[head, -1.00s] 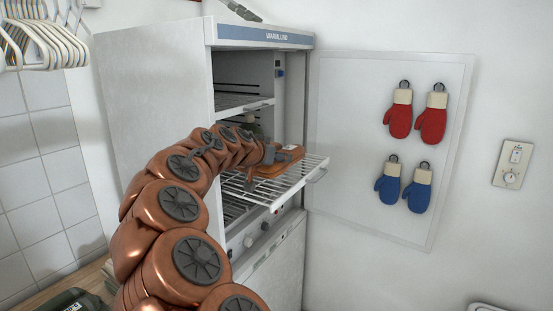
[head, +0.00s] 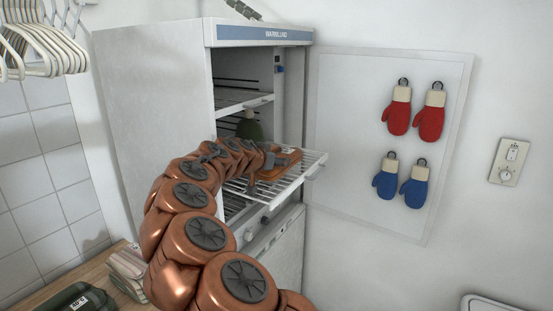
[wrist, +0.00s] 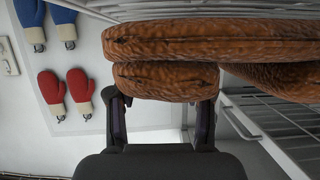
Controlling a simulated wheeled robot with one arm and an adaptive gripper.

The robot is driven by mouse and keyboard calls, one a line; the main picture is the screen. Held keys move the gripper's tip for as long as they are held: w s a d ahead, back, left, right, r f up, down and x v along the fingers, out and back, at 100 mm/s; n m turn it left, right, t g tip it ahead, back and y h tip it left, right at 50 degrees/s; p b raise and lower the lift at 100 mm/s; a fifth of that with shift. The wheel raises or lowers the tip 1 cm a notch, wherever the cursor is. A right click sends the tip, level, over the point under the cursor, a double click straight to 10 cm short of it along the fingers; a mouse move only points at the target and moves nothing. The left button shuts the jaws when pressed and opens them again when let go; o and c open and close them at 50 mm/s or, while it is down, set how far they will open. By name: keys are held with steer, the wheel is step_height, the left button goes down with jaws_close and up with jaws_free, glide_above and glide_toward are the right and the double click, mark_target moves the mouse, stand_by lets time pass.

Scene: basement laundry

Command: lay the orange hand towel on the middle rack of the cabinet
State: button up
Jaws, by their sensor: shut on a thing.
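The orange hand towel (head: 289,159) is a folded bundle at the middle rack (head: 312,168) of the white cabinet (head: 150,110). This wire rack is pulled out of the open cabinet. My gripper (head: 272,158) is shut on the towel, over the rack. In the wrist view the towel's thick, rounded folds (wrist: 160,42) fill the upper middle, with the gripper's two fingers (wrist: 161,106) at its near edge. Rack wires (wrist: 250,10) show beside the towel there. I cannot tell whether the towel rests on the wires. My arm hides part of the rack.
A dark green item (head: 249,129) stands behind my arm inside the cabinet, below the upper rack (head: 240,102). White hangers (head: 45,45) hang at the upper left.

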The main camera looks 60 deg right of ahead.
steer(key=shift+f+b, duration=0.7)
steer(key=shift+b, duration=0.4)
steer(key=o, duration=1)
steer(key=shift+c, duration=0.2)
steer(key=o, duration=0.5)
steer(key=shift+s+f, duration=0.15)
steer(key=shift+f, duration=0.05)
steer(key=shift+c, duration=0.2)
steer(key=shift+r, duration=0.1)
steer(key=shift+r+p, duration=0.7)
steer(key=shift+p, duration=0.55)
steer(key=shift+a+f+b, duration=0.1)
steer(key=shift+a+b, duration=0.25)
steer(key=shift+b, duration=0.2)
steer(key=b+v, duration=0.4)
steer(key=v, duration=0.7)
steer(key=shift+r, duration=0.4)
